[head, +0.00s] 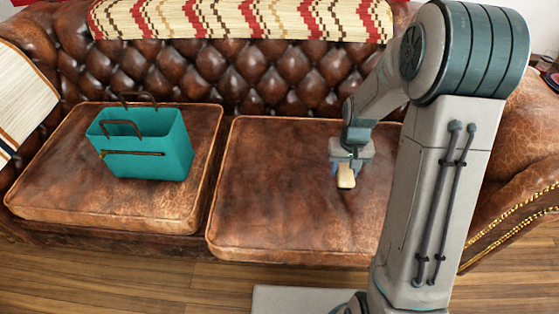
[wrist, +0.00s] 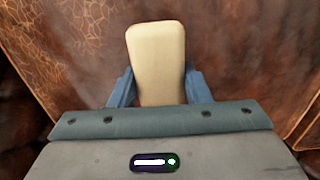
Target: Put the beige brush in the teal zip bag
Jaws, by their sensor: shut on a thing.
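The beige brush (head: 346,176) is at the right seat cushion of the sofa in the head view. My gripper (head: 345,172) points down over it, shut on it. In the wrist view the brush (wrist: 156,55) stands out between the two blue fingers of my gripper (wrist: 160,88), one on each side. I cannot tell whether the brush touches the cushion. The teal zip bag (head: 146,140) stands upright on the left cushion, its top open, with two dark handles and a zip across its front. Its inside is mostly hidden.
The brown leather sofa has a left cushion (head: 60,193) and a right cushion (head: 275,190), with a seam gap between them. The tufted backrest (head: 270,85) rises behind, with a patterned throw (head: 245,18) on top. The right cushion is clear between brush and bag.

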